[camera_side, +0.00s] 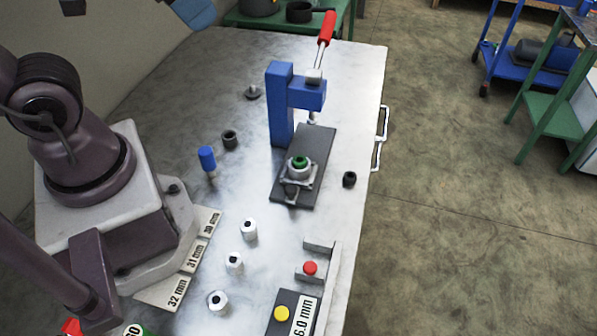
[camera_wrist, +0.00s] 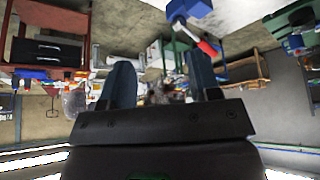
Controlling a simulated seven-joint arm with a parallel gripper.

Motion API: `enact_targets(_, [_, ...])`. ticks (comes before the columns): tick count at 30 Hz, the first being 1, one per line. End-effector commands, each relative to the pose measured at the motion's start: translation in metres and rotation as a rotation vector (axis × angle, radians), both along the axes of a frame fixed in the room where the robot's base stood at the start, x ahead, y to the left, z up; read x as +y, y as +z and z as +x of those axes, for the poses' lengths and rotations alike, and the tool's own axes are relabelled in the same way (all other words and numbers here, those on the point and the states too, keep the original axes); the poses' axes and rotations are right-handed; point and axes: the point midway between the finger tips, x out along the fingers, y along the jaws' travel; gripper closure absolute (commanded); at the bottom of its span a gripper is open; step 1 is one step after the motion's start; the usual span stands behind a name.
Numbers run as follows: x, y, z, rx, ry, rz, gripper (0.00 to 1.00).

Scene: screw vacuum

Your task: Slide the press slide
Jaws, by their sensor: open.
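The blue press (camera_side: 281,105) stands upright on a dark base plate (camera_side: 317,150) on the metal table. Its red-handled lever (camera_side: 326,28) points up. The press slide, a small metal carriage (camera_side: 292,183), sits at the near end of the base plate, in front of the press head. A round metal part with a green centre (camera_side: 300,163) is on it. In the wrist view, my gripper (camera_wrist: 160,72) has its two fingers apart with nothing held between them. The blue press (camera_wrist: 188,8) and red handle (camera_wrist: 207,48) show beyond the fingers. The slide cannot be made out there.
Several metal cylinders (camera_side: 249,229) stand on the near table. A red button (camera_side: 310,268) and yellow button (camera_side: 281,313) are at the front right. Table surface left of the press is mostly clear.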

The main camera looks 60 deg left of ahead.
Motion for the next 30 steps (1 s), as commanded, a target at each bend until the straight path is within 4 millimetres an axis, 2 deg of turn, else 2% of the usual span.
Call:
enact_targets(5, [0.0,0.0,0.0,0.0,0.0,0.0,0.43])
enact_targets(7, [0.0,0.0,0.0,0.0,-0.001,0.0,0.5])
enact_targets(8, [-0.001,0.0,0.0,0.001,-0.006,0.0,0.5])
enact_targets(11, [-0.005,-0.01,0.003,0.051,-0.028,0.0,0.5])
enact_targets(16, [-0.021,-0.045,0.017,0.229,-0.085,0.002,0.5])
enact_targets(20, [-0.037,-0.08,0.034,0.362,-0.045,-0.014,0.5])
enact_targets(26, [-0.06,-0.14,0.054,0.509,0.151,-0.039,0.5])
enact_targets(30, [-0.073,-0.179,0.064,0.555,0.346,-0.056,0.5])
